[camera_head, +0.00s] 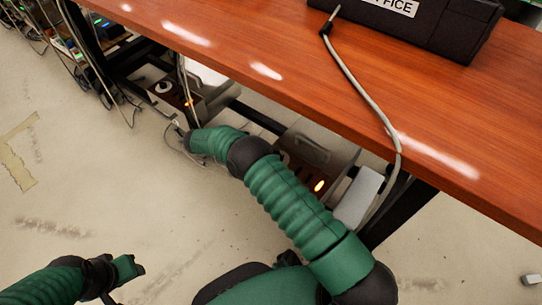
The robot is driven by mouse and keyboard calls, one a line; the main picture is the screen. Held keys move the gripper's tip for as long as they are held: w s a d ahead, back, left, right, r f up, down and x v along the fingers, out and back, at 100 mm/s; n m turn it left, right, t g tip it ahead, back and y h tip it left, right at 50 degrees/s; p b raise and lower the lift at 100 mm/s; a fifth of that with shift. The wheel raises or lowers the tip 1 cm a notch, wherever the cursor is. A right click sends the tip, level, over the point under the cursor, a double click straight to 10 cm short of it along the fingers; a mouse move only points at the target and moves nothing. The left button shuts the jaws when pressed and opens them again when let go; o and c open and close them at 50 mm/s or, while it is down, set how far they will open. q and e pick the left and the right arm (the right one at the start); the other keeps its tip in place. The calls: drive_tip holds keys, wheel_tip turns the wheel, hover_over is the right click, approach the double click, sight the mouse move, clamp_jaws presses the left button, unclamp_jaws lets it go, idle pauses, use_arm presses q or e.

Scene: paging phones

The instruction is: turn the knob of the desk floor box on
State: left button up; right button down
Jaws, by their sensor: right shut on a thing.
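A second brown unit (298,175) with a lit orange light shows further right, partly hidden by my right arm. My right gripper (188,141) reaches under the desk, just below the first box. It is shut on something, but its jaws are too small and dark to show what. It looks apart from the white knob. My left gripper (138,268) is low at the left over bare floor, away from both units. Its jaw opening is unclear.
The wooden desk top (300,65) overhangs the units. A grey cable (365,92) runs over its edge from a black case (430,25). Thin cables hang near my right gripper. Dark legs stand at both sides.

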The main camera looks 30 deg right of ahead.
drive_tip(key=shift+f, duration=0.15)
drive_tip(key=c, duration=1.5)
unclamp_jaws()
